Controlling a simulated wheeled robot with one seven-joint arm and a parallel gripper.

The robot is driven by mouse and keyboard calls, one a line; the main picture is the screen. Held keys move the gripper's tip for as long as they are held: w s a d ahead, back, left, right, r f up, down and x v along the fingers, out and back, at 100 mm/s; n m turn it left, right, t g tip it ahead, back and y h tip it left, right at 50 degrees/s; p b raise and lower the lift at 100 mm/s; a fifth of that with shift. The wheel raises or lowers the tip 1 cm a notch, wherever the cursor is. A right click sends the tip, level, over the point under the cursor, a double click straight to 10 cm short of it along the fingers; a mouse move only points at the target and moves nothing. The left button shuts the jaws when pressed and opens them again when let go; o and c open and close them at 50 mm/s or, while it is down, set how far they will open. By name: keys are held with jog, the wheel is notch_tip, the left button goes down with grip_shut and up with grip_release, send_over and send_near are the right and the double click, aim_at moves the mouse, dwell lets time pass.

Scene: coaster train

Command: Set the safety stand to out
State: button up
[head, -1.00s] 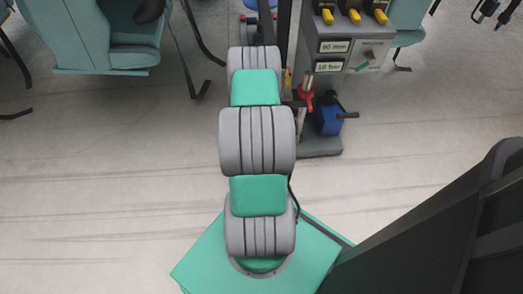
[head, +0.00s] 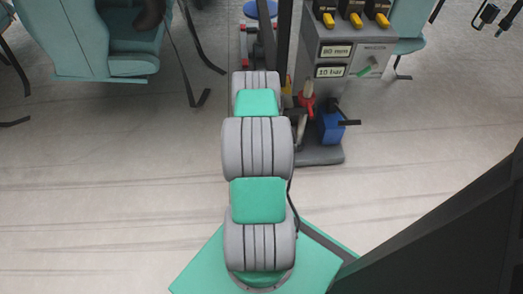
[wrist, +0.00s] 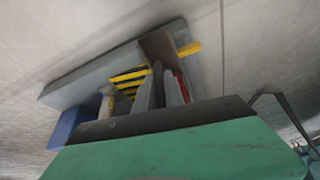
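I cannot single out the safety stand with certainty. At the foot of the grey console (head: 345,50) in the head view are a red-handled lever (head: 307,104), a small yellow piece (head: 287,84) and a blue box (head: 330,126) with a black lever. The blurred wrist view shows a yellow-and-black striped part (wrist: 128,82), a yellow bar (wrist: 189,49) and a blue block (wrist: 68,126). My gripper (wrist: 168,88) shows there as grey finger-like prongs beside something red. Its opening is unclear. In the head view my arm hides it.
The console carries yellow handles (head: 355,18), labels reading "80 mm" and "10 bar", and a small green lever (head: 364,71). Teal seats (head: 100,45) with hanging straps stand at the upper left. A dark panel fills the lower right. The pale floor (head: 110,200) between is open.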

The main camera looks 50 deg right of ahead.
grip_shut()
dwell(1.0)
